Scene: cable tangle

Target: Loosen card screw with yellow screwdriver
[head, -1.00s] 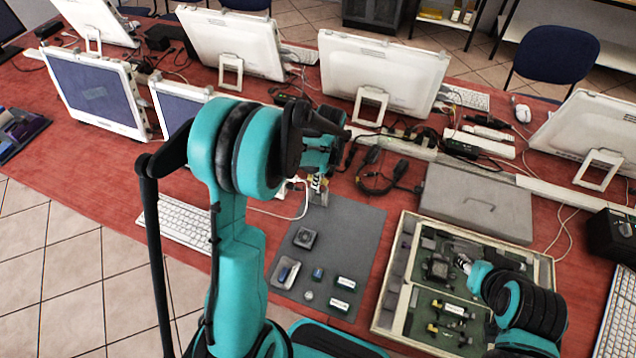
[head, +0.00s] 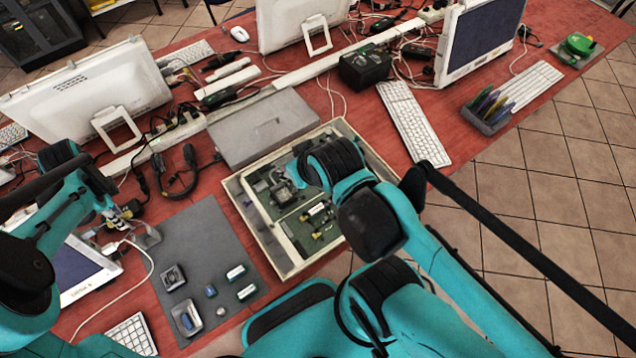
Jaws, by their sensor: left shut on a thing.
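An opened case (head: 236,197) with a pale rim holds green boards and dark parts in the middle of the table. Its card screw is too small to make out. Several screwdriver-like tools stand in a dark rack (head: 478,121) at the upper right, and one handle (head: 497,109) looks yellowish. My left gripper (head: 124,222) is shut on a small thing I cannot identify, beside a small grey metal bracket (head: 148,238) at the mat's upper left. My right arm reaches over the case.
A dark grey mat (head: 210,245) carries several small parts and a little tray (head: 186,319). A grey closed box (head: 262,130) lies behind the case. A white cable (head: 150,266) runs by my left gripper. A keyboard (head: 412,122) and a black box (head: 366,68) stand right of the case.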

